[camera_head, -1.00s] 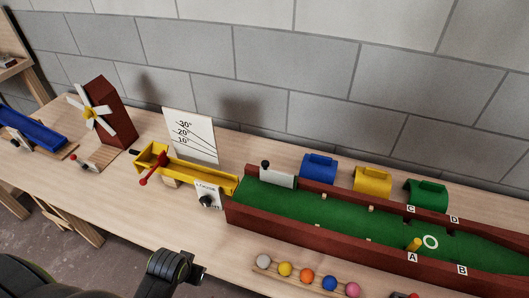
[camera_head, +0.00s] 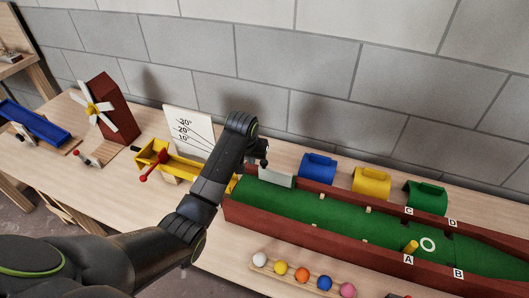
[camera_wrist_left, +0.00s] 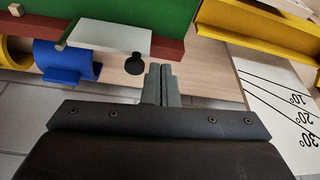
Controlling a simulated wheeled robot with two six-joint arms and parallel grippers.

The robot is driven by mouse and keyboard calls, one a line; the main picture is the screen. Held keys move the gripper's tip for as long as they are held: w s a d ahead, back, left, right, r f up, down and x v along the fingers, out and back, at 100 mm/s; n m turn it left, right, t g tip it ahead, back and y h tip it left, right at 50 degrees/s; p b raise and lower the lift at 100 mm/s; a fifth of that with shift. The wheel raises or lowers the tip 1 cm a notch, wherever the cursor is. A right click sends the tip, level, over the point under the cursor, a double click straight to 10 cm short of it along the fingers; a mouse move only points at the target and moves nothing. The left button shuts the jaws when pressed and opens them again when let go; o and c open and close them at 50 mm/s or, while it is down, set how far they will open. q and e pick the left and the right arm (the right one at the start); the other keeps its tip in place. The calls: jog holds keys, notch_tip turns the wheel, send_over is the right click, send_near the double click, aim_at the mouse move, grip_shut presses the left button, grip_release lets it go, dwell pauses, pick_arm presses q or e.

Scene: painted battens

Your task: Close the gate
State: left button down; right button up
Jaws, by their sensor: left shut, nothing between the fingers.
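The gate is a white plate (camera_head: 279,178) with a black knob at the left end of the green lane (camera_head: 330,208), lying along the lane's back red wall. In the left wrist view the white plate (camera_wrist_left: 112,38) overlaps the red wall, and its black knob (camera_wrist_left: 135,64) sticks out towards my fingers. My left gripper (camera_head: 263,160) is over the knob end of the gate and partly hides it. In the wrist view the left gripper's fingers (camera_wrist_left: 161,72) are shut and empty, just to the right of the knob; I cannot tell whether they touch it. My right gripper is not in view.
A yellow chute (camera_head: 177,162) and a white angle board (camera_head: 186,130) stand left of the lane. Blue (camera_head: 318,167), yellow (camera_head: 371,181) and green (camera_head: 427,196) arches stand behind it. Several balls sit in a rack (camera_head: 290,279) in front.

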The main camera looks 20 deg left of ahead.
pick_arm(q)
jog(key=w+d+r, duration=0.3)
jog(key=w+r, duration=0.4)
jog(key=f, duration=0.3)
jog(key=f+p, duration=0.1)
jog(key=f, duration=0.5)
jog(key=shift+a+f+p, duration=0.1)
jog(key=shift+a+p, duration=0.2)
jog(key=shift+p, duration=0.1)
jog(key=shift+s+f, duration=0.2)
jog(key=shift+s, duration=0.3)
